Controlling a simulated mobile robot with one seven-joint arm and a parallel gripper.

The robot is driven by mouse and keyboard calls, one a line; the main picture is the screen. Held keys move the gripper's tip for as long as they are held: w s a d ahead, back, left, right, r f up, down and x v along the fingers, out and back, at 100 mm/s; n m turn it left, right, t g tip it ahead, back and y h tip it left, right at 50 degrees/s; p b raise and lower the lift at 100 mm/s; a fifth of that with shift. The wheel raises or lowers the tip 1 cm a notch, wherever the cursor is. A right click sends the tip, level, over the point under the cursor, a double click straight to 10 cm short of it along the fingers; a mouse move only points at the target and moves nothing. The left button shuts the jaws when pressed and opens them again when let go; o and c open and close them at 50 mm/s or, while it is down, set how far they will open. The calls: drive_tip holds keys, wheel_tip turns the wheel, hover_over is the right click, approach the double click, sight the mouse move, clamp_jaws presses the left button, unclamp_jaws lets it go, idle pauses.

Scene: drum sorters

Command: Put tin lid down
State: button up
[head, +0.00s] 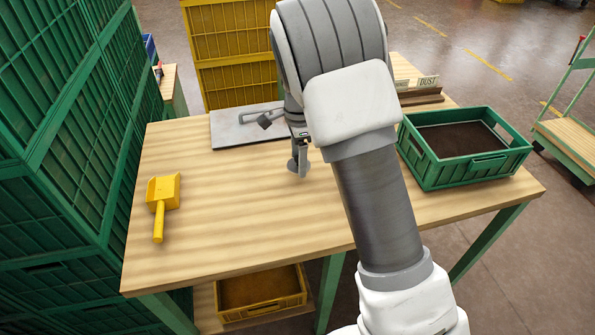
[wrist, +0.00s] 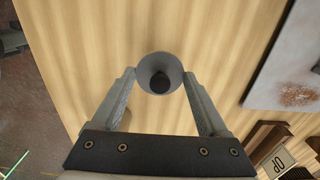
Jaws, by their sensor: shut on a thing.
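My gripper (wrist: 159,78) is shut on a small round grey piece, which I take to be the tin lid (wrist: 148,65). In the wrist view it looks like a flared cup with a dark centre, held between the two fingertips over the wooden table. In the head view my gripper (head: 299,160) points down above the middle of the table, and the lid (head: 292,165) shows as a small grey shape at the fingertips. My arm hides part of the table behind it. I cannot tell whether the lid touches the tabletop.
A grey metal plate (head: 232,131) with a handle lies at the back of the table (head: 225,220). A yellow scoop (head: 162,192) lies at left. A green crate (head: 462,174) of dark material stands at right. The front middle is clear.

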sight(298, 179)
drive_tip(key=shift+a+f+b, duration=0.1)
drive_tip(key=shift+f+b, duration=0.3)
drive_tip(key=shift+f, duration=1.7)
drive_tip(key=shift+f, duration=0.15)
drive_tip(key=o, duration=1.2)
